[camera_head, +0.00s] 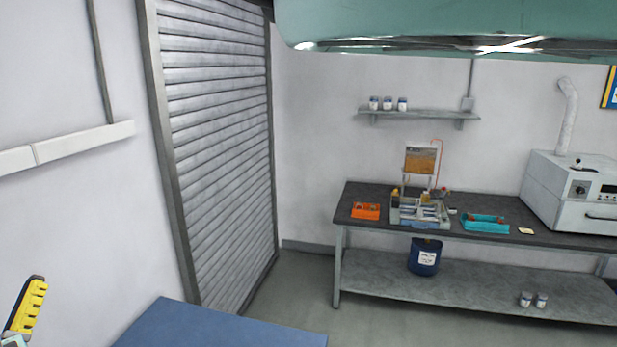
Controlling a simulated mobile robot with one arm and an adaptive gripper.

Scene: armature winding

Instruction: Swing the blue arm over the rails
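A small winding fixture (420,211) stands on the dark workbench at the right, well away from me. It has pale rails (428,213) with bluish parts on them. At this distance I cannot tell the blue arm apart from the rails or how it is turned.
The workbench (363,190) carries an orange bin (366,211), a teal bin (486,223) and a white oven (574,194). A blue drum (425,256) is under the fixture. A blue surface (220,328) is in front. Grey floor (290,280) is open before the bench.

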